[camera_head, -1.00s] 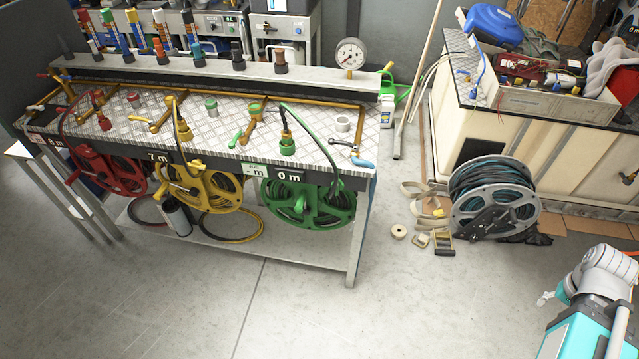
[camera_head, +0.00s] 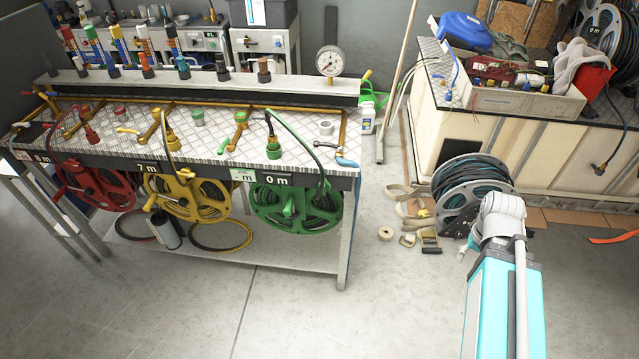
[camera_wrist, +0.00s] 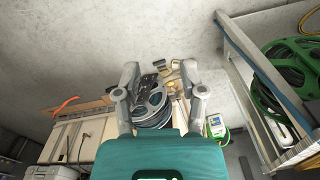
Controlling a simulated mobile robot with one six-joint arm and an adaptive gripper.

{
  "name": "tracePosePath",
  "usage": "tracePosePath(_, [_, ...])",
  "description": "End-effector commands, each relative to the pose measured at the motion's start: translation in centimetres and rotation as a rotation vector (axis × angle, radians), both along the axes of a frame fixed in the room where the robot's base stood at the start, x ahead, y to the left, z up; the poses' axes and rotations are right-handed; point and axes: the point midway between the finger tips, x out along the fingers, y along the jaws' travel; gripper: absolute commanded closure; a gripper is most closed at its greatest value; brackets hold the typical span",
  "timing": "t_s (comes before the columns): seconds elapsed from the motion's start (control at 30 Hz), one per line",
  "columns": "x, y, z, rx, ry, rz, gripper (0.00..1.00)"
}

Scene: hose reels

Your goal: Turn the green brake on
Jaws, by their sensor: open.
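The green hose reel (camera_head: 298,207) hangs under the front edge of the workbench, below a "0 m" display, with a green handle-like part at its front. A lever with a green end (camera_head: 229,146) sits on the bench top above it; I cannot tell for sure which part is the brake. The green reel (camera_wrist: 288,82) also shows at the right of the wrist view, behind a grey bench leg. My gripper (camera_wrist: 160,75) is open and empty, well apart from the green reel. In the head view it is mostly hidden behind my arm.
Yellow (camera_head: 190,195) and red (camera_head: 95,185) reels hang left of the green one. The floor in front of the bench is clear.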

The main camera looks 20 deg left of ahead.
Motion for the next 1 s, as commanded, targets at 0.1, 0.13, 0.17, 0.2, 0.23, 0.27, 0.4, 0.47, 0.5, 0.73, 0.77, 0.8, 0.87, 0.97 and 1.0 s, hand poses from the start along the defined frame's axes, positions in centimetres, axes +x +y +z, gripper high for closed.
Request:
tracePosePath(0.1, [0.0,0.0,0.0,0.000,0.000,0.000,0.47])
tracePosePath(0.13, [0.0,0.0,0.0,0.000,0.000,0.000,0.47])
tracePosePath(0.17, [0.0,0.0,0.0,0.000,0.000,0.000,0.47])
tracePosePath(0.2, [0.0,0.0,0.0,0.000,0.000,0.000,0.47])
tracePosePath(0.23, [0.0,0.0,0.0,0.000,0.000,0.000,0.47])
tracePosePath(0.27, [0.0,0.0,0.0,0.000,0.000,0.000,0.47])
tracePosePath(0.4, [0.0,0.0,0.0,0.000,0.000,0.001,0.47])
tracePosePath(0.47, [0.0,0.0,-0.1,-0.003,-0.002,0.005,0.47])
tracePosePath(0.5, [0.1,0.1,-0.2,-0.007,-0.005,0.012,0.47])
tracePosePath(0.73, [1.1,1.6,-1.7,-0.088,-0.055,0.143,0.47])
tracePosePath(0.77, [1.3,1.8,-2.0,-0.108,-0.065,0.173,0.47])
tracePosePath(0.8, [1.7,2.1,-2.4,-0.137,-0.082,0.218,0.47])
tracePosePath(0.87, [2.3,2.6,-3.0,-0.187,-0.110,0.296,0.47])
tracePosePath(0.97, [3.5,3.6,-4.0,-0.288,-0.159,0.448,0.47])
tracePosePath(1.0, [4.0,4.1,-4.4,-0.333,-0.179,0.517,0.47])
